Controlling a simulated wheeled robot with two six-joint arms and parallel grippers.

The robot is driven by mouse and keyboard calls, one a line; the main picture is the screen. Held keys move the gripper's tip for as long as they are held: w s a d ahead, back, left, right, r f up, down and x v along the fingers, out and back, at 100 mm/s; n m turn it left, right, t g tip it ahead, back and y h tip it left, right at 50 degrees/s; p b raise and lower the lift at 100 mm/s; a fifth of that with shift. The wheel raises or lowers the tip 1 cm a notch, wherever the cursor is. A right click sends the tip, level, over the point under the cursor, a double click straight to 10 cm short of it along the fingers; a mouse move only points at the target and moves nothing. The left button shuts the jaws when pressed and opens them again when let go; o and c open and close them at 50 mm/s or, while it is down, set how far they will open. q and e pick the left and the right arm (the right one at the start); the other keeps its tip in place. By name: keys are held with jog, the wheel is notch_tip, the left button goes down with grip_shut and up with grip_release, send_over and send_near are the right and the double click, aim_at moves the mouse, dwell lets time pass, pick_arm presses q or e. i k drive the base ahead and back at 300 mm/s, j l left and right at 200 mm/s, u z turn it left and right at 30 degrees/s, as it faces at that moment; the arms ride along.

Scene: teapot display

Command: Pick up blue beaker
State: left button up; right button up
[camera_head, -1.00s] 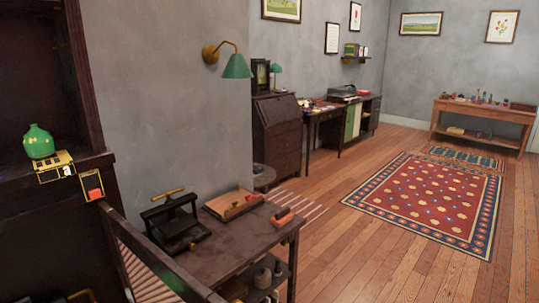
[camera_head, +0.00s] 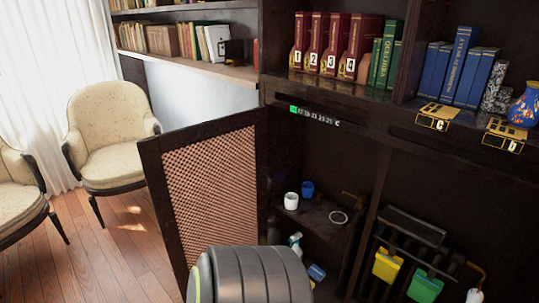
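A small blue beaker (camera_head: 307,189) stands on a dark shelf (camera_head: 318,220) inside the open cabinet, right of the picture's middle. A white cup (camera_head: 291,201) stands beside it, a little nearer and to the left. A rounded dark grey part of my own body rises at the bottom middle and covers part of the cabinet's lower opening. Neither of my grippers is in view.
A cabinet door with a lattice panel (camera_head: 212,190) stands open left of the shelf. Yellow (camera_head: 387,265) and green (camera_head: 424,287) containers are at the lower right. Two armchairs stand left, with bare floor (camera_head: 125,265) nearby.

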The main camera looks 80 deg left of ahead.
aim_at(308, 190)
jog(key=l+u, duration=0.15)
jog(key=u, duration=1.7)
jog(key=i+j+u, duration=0.1)
jog(key=u, duration=0.3)
